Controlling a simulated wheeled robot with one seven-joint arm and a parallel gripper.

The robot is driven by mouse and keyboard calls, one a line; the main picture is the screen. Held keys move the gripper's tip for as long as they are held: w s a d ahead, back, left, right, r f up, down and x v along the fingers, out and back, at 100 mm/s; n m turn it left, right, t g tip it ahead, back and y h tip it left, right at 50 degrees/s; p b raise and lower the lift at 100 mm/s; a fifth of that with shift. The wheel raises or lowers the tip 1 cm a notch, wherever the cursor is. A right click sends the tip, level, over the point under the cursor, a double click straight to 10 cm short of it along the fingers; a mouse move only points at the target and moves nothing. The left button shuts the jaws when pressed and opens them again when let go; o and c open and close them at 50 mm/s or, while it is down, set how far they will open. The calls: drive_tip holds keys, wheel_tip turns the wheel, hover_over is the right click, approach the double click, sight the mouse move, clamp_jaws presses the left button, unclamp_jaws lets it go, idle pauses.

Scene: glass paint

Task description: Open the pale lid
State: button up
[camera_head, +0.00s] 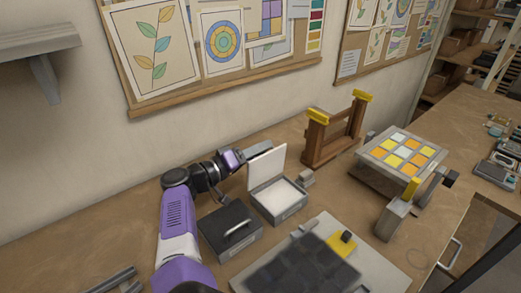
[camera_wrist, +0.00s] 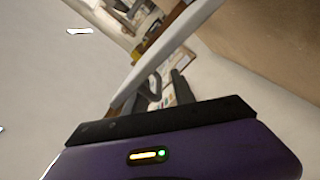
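The pale lid (camera_head: 267,164) stands up, raised at the back of a small grey box (camera_head: 280,208) whose pale inside shows. My gripper (camera_head: 241,158) is at the lid's left edge, close to it; I cannot tell whether they touch. In the wrist view a long pale edge, seemingly the lid (camera_wrist: 165,58), runs slantwise just left of my gripper (camera_wrist: 167,88). The two dark fingers look apart, with nothing seen between them but background. The fingertips are small in the head view and partly unclear.
A dark box with a handle (camera_head: 229,230) stands left of the grey box. A board with dark tiles (camera_head: 369,262) lies in front. A wooden frame with yellow tops (camera_head: 334,135) and a rack of coloured tiles (camera_head: 380,160) stand to the right. The wall is close behind.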

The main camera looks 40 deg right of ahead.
drive_tip(key=a+b, duration=0.1)
drive_tip(key=a, duration=0.6)
drive_tip(key=shift+a+b, duration=0.3)
drive_tip(key=shift+b, duration=0.05)
drive_tip(key=shift+w, duration=0.1)
